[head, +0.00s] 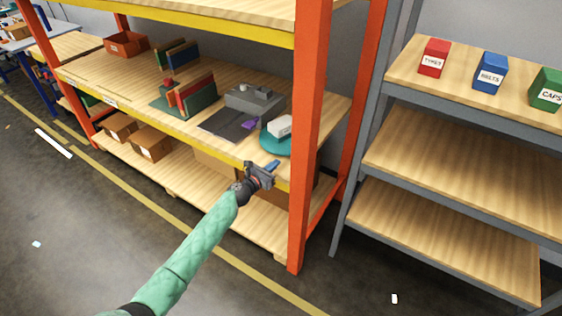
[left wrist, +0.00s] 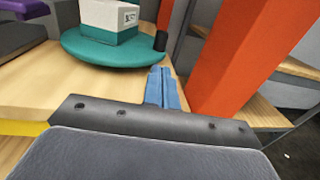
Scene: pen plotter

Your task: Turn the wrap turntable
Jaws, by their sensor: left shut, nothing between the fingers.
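The wrap turntable is a teal round disc (head: 272,146) near the right end of the middle shelf, close to the orange upright. A white and teal box (head: 280,126) sits on it. In the left wrist view the turntable (left wrist: 85,52) shows at upper left with the box (left wrist: 110,22) on it and a small dark peg (left wrist: 161,41) at its right rim. My left gripper (head: 272,165) is shut and empty just in front of the shelf edge. Its blue fingers (left wrist: 161,88) point toward the peg and appear apart from it. My right gripper is not in view.
The orange upright (head: 308,130) stands close to the right of the turntable. A grey machine (head: 252,97) on a dark mat with a purple item (head: 249,124) lies to the left. A yellow beam (head: 165,130) edges the shelf. A grey shelving unit (head: 455,150) stands at right.

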